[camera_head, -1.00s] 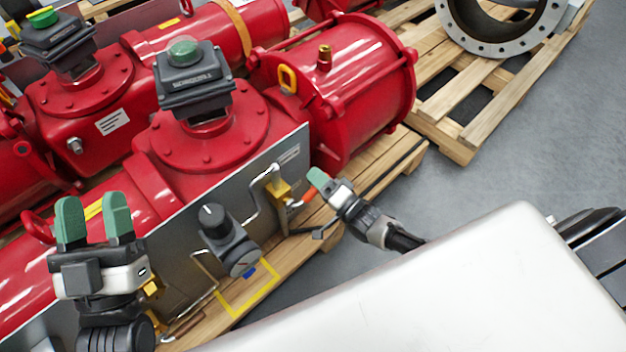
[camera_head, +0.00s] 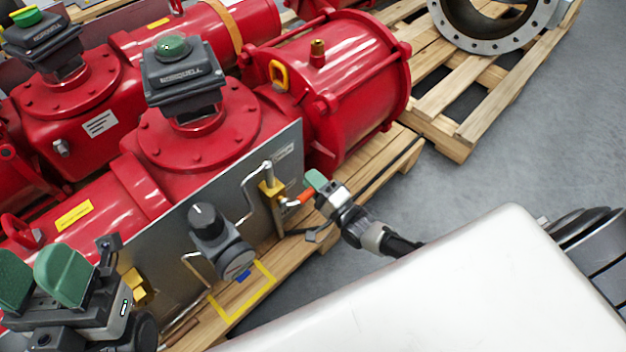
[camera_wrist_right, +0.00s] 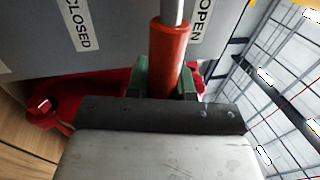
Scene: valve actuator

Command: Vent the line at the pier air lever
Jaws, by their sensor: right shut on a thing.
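The air lever has an orange-red handle (camera_head: 304,197) on a brass valve (camera_head: 272,188) at the right end of the grey panel (camera_head: 170,247). In the right wrist view the handle (camera_wrist_right: 168,55) runs between the green fingers, with a "CLOSED" label (camera_wrist_right: 78,25) to its left and an "OPEN" label (camera_wrist_right: 202,20) to its right. My right gripper (camera_head: 313,184) is shut on the handle. My left gripper (camera_head: 38,275) is at the lower left in the head view, its green fingers apart with nothing seen between them, in front of the panel's left part.
A black regulator (camera_head: 222,240) with a knob sticks out of the panel's middle. Red actuators (camera_head: 350,85) stand behind on a wooden pallet (camera_head: 375,175). A yellow square outline (camera_head: 243,291) lies below the regulator. Grey floor (camera_head: 480,170) is clear to the right.

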